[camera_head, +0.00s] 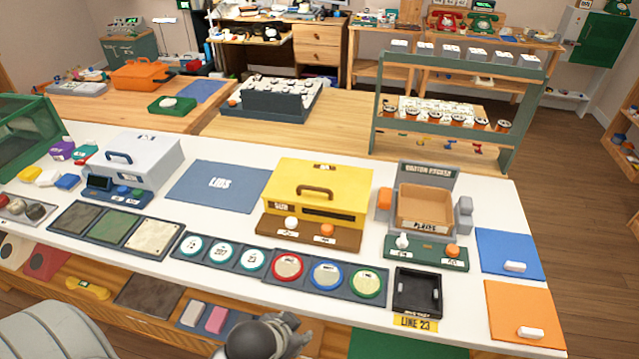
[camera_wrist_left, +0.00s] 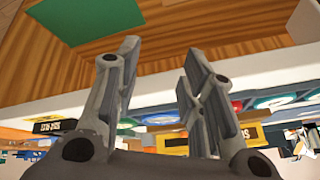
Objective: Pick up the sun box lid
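The yellow sun box (camera_head: 319,208) stands on the white counter in the middle of the head view, with its lid (camera_head: 335,177) on top. The lid has a brown arched handle (camera_head: 315,190). My left gripper (camera_head: 290,332) is low in the head view, near the counter's front edge and well short of the box. In the left wrist view the gripper (camera_wrist_left: 163,62) has its fingers apart with nothing between them. A yellow patch, likely the sun box (camera_wrist_left: 172,143), shows partly hidden behind the fingers. My right gripper is not in view.
A dark-blue LIDS mat (camera_head: 219,186) lies left of the sun box, and a grey box (camera_head: 140,160) stands beyond it. The carton station (camera_head: 424,205) stands to the right. Round lids on a tray (camera_head: 326,274) lie between the counter's front edge and the sun box.

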